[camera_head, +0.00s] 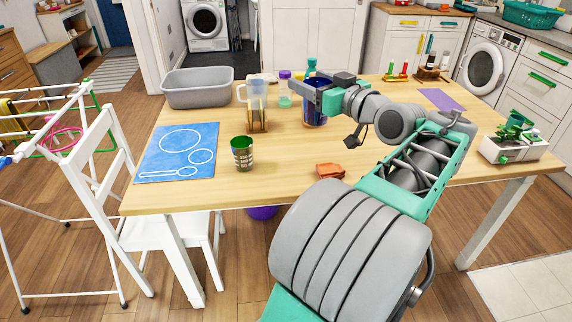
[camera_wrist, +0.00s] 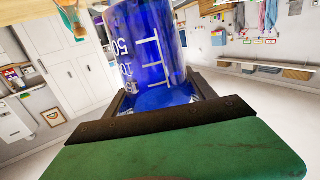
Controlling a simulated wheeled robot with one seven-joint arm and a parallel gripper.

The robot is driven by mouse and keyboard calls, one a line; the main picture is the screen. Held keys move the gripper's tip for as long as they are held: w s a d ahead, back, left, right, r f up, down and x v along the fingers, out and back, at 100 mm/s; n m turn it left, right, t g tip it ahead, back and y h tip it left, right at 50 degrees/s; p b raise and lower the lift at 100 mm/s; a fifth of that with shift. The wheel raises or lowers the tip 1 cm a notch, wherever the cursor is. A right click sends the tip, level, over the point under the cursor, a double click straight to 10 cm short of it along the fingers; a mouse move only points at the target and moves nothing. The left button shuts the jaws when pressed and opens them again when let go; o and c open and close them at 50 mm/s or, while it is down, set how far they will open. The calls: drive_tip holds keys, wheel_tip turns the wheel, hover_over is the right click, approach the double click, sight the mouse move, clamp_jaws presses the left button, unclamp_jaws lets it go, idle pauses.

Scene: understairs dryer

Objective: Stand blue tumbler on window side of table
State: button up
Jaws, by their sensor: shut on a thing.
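The blue tumbler (camera_head: 316,117) is a see-through dark blue vessel, upright in the head view over the back middle of the wooden table. My gripper (camera_head: 311,93) is shut around its upper part. In the wrist view the blue tumbler (camera_wrist: 148,45) has white scale marks and sits between the dark fingers of my gripper (camera_wrist: 160,98). I cannot tell whether its base touches the table (camera_head: 275,165). No window shows in the head view, so I cannot tell which table side is the window side.
Beside the tumbler stand a clear jug (camera_head: 257,92), purple-topped bottle (camera_head: 285,88) and teal-topped bottle (camera_head: 311,67). A grey basin (camera_head: 197,88), blue mat (camera_head: 178,150), green cup (camera_head: 242,153), orange cloth (camera_head: 330,170), purple sheet (camera_head: 441,99) and planter (camera_head: 514,148) also occupy the table.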

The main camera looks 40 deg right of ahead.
drive_tip(key=a+f+n+y, duration=0.2)
drive_tip(key=a+f+y, duration=0.1)
drive_tip(key=a+f, duration=0.55)
drive_tip(key=w+d+f, duration=0.3)
drive_tip(key=w+f, duration=0.1)
drive_tip(key=w+d+f+b, duration=0.1)
drive_tip(key=w+d+f, duration=0.2)
drive_tip(key=f, duration=0.2)
drive_tip(key=w+d+f+b, duration=0.1)
drive_tip(key=w+d+f, duration=0.2)
drive_tip(key=w+f, duration=0.1)
drive_tip(key=shift+w+f, duration=0.3)
drive_tip(key=shift+f, duration=0.35)
drive_tip(key=shift+f, duration=0.15)
drive_tip(key=o, duration=1.6)
drive_tip(key=shift+o, duration=0.2)
